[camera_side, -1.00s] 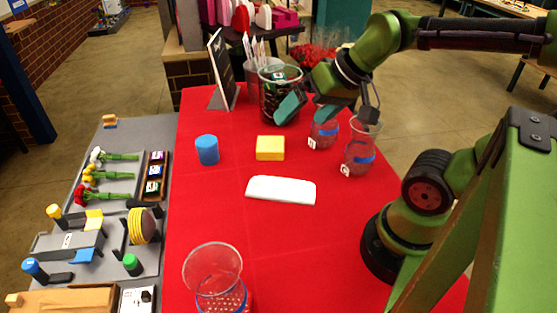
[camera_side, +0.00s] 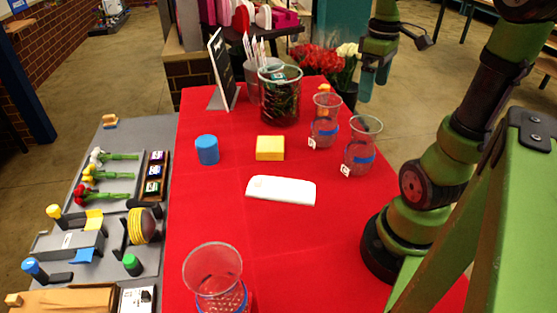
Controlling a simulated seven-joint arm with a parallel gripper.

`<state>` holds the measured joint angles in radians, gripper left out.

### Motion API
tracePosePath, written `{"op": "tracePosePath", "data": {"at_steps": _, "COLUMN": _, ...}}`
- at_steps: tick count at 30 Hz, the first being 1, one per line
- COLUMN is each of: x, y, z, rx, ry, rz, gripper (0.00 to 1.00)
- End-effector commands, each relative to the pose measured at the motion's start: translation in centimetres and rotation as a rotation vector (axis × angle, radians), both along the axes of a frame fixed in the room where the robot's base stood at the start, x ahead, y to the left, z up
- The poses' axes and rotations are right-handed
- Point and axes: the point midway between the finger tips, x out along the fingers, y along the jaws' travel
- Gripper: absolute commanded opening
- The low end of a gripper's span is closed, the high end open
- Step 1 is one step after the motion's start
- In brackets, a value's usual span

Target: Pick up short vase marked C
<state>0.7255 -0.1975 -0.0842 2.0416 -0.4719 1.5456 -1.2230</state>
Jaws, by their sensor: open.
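Two clear vases with blue bands and small white tags stand upright at the right of the red table. One vase (camera_side: 325,122) is farther back; the other vase (camera_side: 361,150) is nearer and to its right. The tag letters are too small to read, so I cannot tell which is C. A third clear vase (camera_side: 214,275) with a blue band stands at the front left. My gripper (camera_side: 374,84) is open and empty, with teal fingers pointing down. In the picture it is above the two right vases, apart from them.
A white flat block (camera_side: 281,190), a yellow block (camera_side: 270,148) and a blue cylinder (camera_side: 207,150) lie mid-table. A dark-filled glass container (camera_side: 280,98) stands behind. Red flowers (camera_side: 315,60) are at the back. A grey side table (camera_side: 125,150) is at left.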

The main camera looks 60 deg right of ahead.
Motion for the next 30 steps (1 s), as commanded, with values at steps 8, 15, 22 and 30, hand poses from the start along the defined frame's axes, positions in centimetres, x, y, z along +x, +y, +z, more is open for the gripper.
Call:
{"op": "tracePosePath", "data": {"at_steps": 8, "x": 0.0, "y": 0.1, "z": -5.5, "rx": 0.002, "ry": 0.002, "rz": -0.002, "gripper": 1.0}}
{"op": "tracePosePath", "data": {"at_steps": 15, "x": -0.1, "y": 0.1, "z": -7.2, "rx": 0.002, "ry": 0.001, "rz": -0.002, "gripper": 1.0}}
{"op": "tracePosePath", "data": {"at_steps": 22, "x": -0.3, "y": 0.4, "z": -10.6, "rx": 0.003, "ry": 0.002, "rz": -0.002, "gripper": 1.0}}
{"op": "tracePosePath", "data": {"at_steps": 30, "x": -0.2, "y": 0.4, "z": -12.0, "rx": 0.0, "ry": -0.002, "rz": -0.003, "gripper": 1.0}}
